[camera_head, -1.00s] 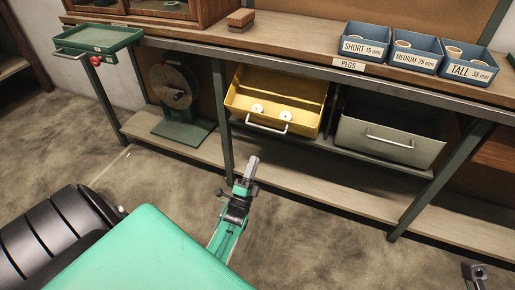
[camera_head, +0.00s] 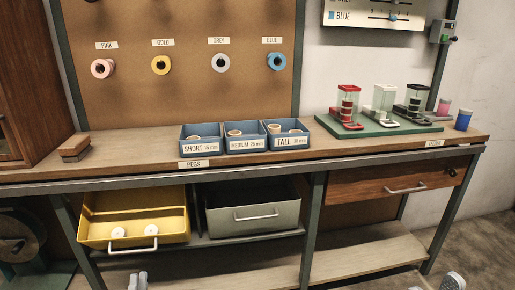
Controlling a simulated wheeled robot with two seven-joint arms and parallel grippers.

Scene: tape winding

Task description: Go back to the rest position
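Only the tips of my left gripper (camera_head: 138,281) show at the bottom edge, below the yellow drawer. Its two grey fingertips appear close together with nothing seen between them; whether they are apart or touching is unclear. The tips of my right gripper (camera_head: 434,284) show at the bottom right, low in front of the bench. They stand apart with nothing between them, so it looks open. Both arms behind the fingertips are out of the picture.
The open yellow drawer (camera_head: 112,215) holds two white rolls. A grey drawer (camera_head: 255,222) beside it is also open; a wooden drawer (camera_head: 395,188) is shut. Blue peg bins (camera_head: 246,146) and a green board (camera_head: 380,130) stand on the bench (camera_head: 130,150). Colored rolls hang on the pegboard (camera_head: 190,100).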

